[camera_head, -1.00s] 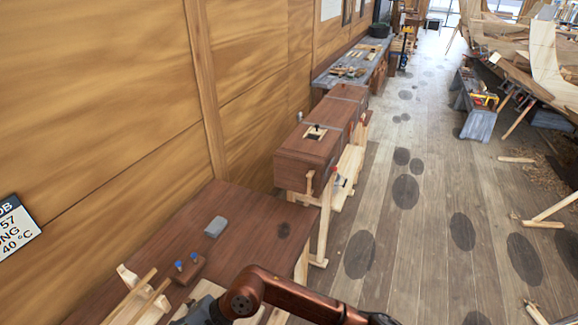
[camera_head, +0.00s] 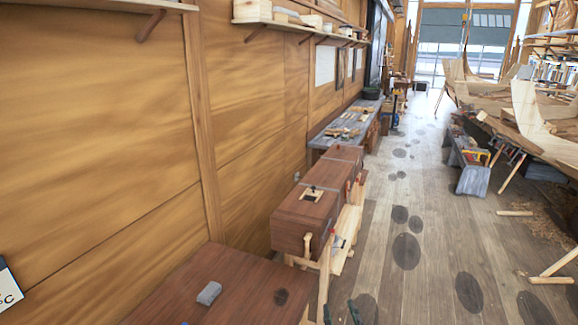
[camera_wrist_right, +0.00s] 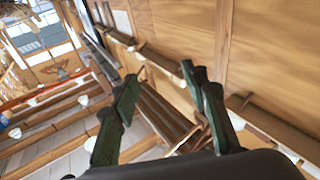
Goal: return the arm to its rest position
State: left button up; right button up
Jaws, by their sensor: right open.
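My right gripper (camera_head: 341,313) shows only as two dark green fingertips at the bottom edge of the head view, spread apart. In the right wrist view, both fingers of this gripper (camera_wrist_right: 160,76) are apart with nothing between them. The rest of my right arm is below the head view. My left gripper is in neither view.
A brown bench (camera_head: 222,277) with a grey block (camera_head: 209,293) stands at the lower left against the wooden wall. A long brown box (camera_head: 304,214) on trestles stands beyond it. A wall shelf (camera_head: 290,27) runs above. The floor (camera_head: 424,215) to the right is largely clear.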

jog(key=s+d+f+m+g+h, duration=0.2)
jog(key=s+d+f+g, duration=0.3)
jog(key=d+f, duration=0.5)
jog(key=s+d+f+m+g+h, duration=0.1)
jog(key=s+d+f+g+h, duration=0.25)
jog(key=s+d+f, duration=0.65)
jog(key=s+d+f+g+y, duration=0.1)
jog(key=s+f+g, duration=0.3)
jog(key=s+f, duration=0.45)
jog(key=s+f+g+y, duration=0.1)
jog(key=s+f+g, duration=0.4)
jog(key=s, duration=0.6)
notch_tip(320, 180, down, 32)
jog(key=a+n+b, duration=0.1)
jog(key=b, duration=0.2)
jog(key=s+f+g+b, duration=0.1)
jog(key=s+f+b, duration=0.2)
jog(key=s+f, duration=1.7)
notch_tip(320, 180, down, 2)
jog(key=shift+s+n, duration=0.3)
